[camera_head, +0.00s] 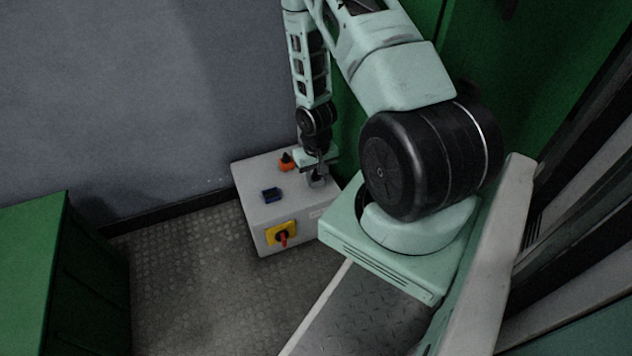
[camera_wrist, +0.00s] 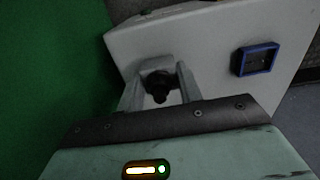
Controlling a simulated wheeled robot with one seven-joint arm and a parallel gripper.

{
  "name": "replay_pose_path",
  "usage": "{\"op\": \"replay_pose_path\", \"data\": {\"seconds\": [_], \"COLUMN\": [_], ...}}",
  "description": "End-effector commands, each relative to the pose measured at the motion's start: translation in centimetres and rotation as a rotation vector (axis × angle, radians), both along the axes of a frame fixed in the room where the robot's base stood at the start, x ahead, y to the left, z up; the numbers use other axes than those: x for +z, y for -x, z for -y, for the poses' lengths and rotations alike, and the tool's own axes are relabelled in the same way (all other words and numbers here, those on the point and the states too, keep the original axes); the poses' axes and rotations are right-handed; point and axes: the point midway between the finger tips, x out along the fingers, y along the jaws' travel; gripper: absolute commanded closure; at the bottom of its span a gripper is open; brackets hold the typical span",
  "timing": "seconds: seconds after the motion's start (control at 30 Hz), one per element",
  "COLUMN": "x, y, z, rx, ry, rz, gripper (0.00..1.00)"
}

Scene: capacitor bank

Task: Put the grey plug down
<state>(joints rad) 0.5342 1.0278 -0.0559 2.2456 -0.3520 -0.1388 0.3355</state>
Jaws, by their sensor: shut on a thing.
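My gripper (camera_head: 317,181) points down over the right part of the top of a light grey box (camera_head: 248,174). In the wrist view, my gripper (camera_wrist: 159,88) has its two fingers on either side of the grey plug (camera_wrist: 158,84), which shows as a dark, rounded piece between them. The gripper is shut on it. The plug's lower end is hidden, and I cannot tell whether it touches the box top. A blue square-framed socket (camera_head: 271,195) is on the box top, left of my gripper; it also shows in the wrist view (camera_wrist: 255,59).
An orange and black piece (camera_head: 286,161) stands on the box top, near its back edge. A red switch on a yellow plate (camera_head: 281,235) is on the box's front. A green cabinet (camera_head: 35,270) stands at left. A green wall (camera_head: 540,55) rises behind my arm. The floor between is clear.

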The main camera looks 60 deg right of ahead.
Motion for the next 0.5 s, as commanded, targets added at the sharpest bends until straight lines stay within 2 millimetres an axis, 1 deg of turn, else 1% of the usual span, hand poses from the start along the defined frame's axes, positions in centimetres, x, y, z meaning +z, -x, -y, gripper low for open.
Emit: {"op": "replay_pose_path", "data": {"seconds": [0.03,0.27,0.5], "x": [-0.66,-0.42,-1.1], "y": [-0.01,-0.03,-0.04], "z": [0.0,0.01,0.0], "rx": [0.0,0.0,0.0], "ry": [0.0,0.001,0.001], "rz": [0.0,0.001,0.001], "gripper": [1.0,1.0,1.0]}}
